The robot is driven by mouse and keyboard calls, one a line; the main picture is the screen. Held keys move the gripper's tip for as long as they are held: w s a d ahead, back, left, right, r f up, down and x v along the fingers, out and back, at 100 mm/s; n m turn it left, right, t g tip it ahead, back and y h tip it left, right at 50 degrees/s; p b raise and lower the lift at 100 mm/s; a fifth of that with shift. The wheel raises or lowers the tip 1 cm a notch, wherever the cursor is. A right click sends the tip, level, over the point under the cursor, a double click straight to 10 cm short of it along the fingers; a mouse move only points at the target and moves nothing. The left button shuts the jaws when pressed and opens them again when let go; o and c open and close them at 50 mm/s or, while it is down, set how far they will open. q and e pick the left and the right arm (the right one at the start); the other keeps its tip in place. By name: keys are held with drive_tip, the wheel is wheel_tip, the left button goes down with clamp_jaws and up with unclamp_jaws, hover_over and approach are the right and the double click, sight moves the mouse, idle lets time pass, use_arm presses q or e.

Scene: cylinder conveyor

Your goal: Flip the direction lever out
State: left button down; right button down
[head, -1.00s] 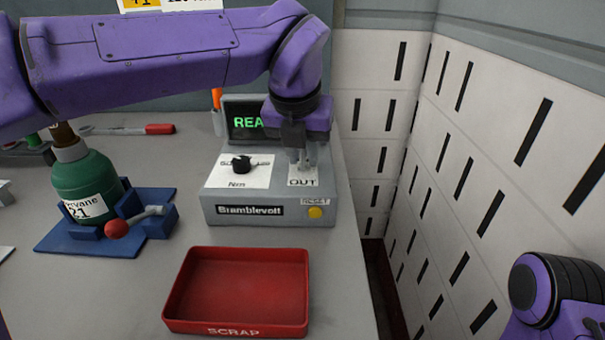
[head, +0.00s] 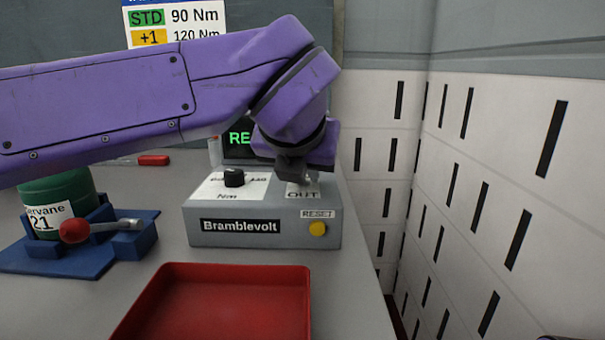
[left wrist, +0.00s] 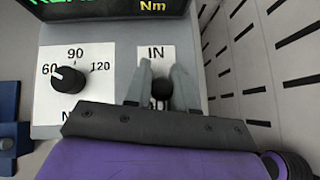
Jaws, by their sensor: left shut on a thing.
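The grey Bramblevolt control box (head: 265,237) stands on the bench, with an OUT label (head: 302,194) at its top right. In the left wrist view, an IN label (left wrist: 156,53) shows at the far end of the same plate. The direction lever's dark round knob (left wrist: 162,88) sits between the two fingers of my left gripper (left wrist: 160,82). The gripper is shut on the lever, just on the OUT side of the IN label. In the head view, my left gripper (head: 291,172) is over the plate, and my wrist hides the lever.
A black torque dial (head: 234,177) is left of the lever, and a yellow RESET button (head: 318,229) is at the front right. A red scrap tray (head: 222,308) lies in front. A blue clamp (head: 75,247) holds a green cylinder (head: 62,190). A slotted wall rises at the right.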

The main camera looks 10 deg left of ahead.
use_arm(q)
drive_tip(key=shift+f, duration=0.15)
drive_tip(key=c, duration=1.1)
unclamp_jaws()
drive_tip(key=shift+s, duration=0.1)
drive_tip(key=shift+o, duration=0.2)
drive_tip(key=p+v, duration=0.2)
drive_tip(key=v, duration=0.8)
drive_tip(key=shift+s+r, duration=0.25)
drive_tip(key=shift+d, duration=0.1)
